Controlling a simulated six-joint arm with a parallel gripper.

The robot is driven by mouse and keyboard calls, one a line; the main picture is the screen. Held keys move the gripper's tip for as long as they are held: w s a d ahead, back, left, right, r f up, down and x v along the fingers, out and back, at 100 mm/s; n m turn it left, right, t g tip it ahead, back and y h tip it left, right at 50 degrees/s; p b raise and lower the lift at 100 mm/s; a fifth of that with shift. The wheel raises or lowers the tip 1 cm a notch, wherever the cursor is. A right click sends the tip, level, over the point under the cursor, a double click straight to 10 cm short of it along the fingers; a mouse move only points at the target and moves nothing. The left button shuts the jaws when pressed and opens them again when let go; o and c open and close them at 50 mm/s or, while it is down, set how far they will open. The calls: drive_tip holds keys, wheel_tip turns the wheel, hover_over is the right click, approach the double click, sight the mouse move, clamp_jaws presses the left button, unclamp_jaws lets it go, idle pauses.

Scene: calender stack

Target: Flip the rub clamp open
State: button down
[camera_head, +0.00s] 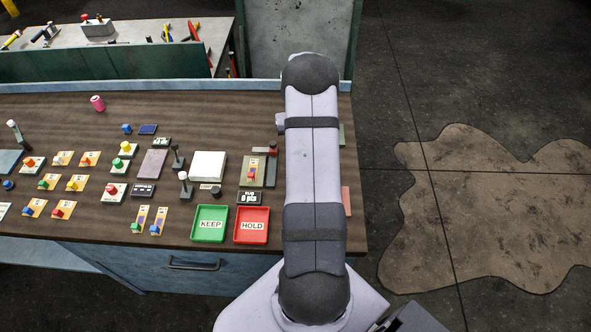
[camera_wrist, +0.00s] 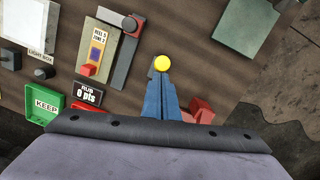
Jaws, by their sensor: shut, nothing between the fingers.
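What looks like the rub clamp (camera_head: 271,168) is a dark bar with a red knob beside a beige plate, just left of my arm in the head view. A yellow ball shows at the fingertips. My arm hides the gripper in the head view.
A RUB display reading 0 pts (camera_head: 249,198), a green KEEP tray (camera_head: 209,223) and a red HOLD tray (camera_head: 251,225) lie close by. A white light box (camera_head: 208,166) stands left. A red block (camera_wrist: 200,109) is right of the fingers. Knobs and switches crowd the left.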

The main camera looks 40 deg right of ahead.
drive_tip(key=shift+w+d+r, duration=0.2)
drive_tip(key=shift+w+d, duration=0.1)
drive_tip(key=shift+w, duration=0.05)
drive_tip(key=shift+s, duration=0.1)
drive_tip(key=s+r+b, duration=0.2)
drive_tip(key=s+r, duration=0.1)
drive_tip(key=r, duration=0.8)
drive_tip(key=shift+a, duration=0.4)
